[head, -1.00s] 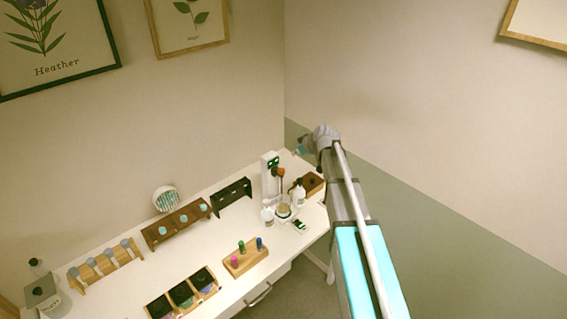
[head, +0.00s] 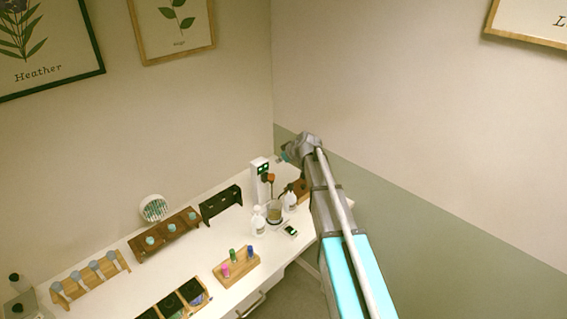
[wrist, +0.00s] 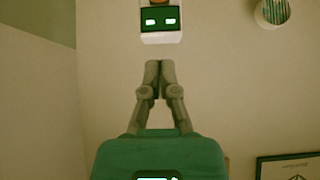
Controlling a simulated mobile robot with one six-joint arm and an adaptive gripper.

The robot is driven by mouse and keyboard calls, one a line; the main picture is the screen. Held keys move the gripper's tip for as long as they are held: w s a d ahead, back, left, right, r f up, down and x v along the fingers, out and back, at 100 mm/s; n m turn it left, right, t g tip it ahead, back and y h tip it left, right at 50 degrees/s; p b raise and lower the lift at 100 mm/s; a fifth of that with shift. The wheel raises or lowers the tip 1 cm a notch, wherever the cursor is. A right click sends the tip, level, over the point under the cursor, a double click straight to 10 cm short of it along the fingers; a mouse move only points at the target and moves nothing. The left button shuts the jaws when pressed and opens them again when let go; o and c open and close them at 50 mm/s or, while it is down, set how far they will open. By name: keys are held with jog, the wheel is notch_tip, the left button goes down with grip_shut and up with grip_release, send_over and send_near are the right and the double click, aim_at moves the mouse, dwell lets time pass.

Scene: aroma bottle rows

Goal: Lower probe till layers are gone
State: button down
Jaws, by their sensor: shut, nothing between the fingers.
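A white upright device (head: 255,190) stands at the back right of the table, with a dark panel and two lit green windows. In the wrist view its panel (wrist: 160,18) is at the top centre, past my fingertips. An orange and dark probe head (head: 268,178) sits on its front, above a clear beaker (head: 274,213) with yellowish contents. Layers in the beaker are too small to make out. My gripper (head: 284,156) is just right of the device top, apart from it. In the wrist view my gripper (wrist: 159,68) has its fingers together and empty.
White bottles (head: 259,223) stand beside the beaker, with a small dark device (head: 290,231) in front. A wooden block with coloured vials (head: 237,268), racks (head: 168,238) and a round fan-like object (head: 153,208) are further left. A wall is close on the right.

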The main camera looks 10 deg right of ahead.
jog(key=b, duration=0.4)
send_over(270, 174)
jog(key=s+d, duration=0.1)
jog(key=s, duration=0.1)
jog(key=f, duration=0.4)
jog(key=shift+w+d+f, duration=0.15)
jog(key=shift+w+f, duration=0.05)
jog(key=shift+f, duration=0.3)
jog(key=shift+f+b, duration=1.6)
jog(key=shift+b, duration=0.2)
notch_tip(270, 174, down, 11)
jog(key=b, duration=1.1)
jog(key=shift+s, duration=0.15)
jog(key=shift+r, duration=0.15)
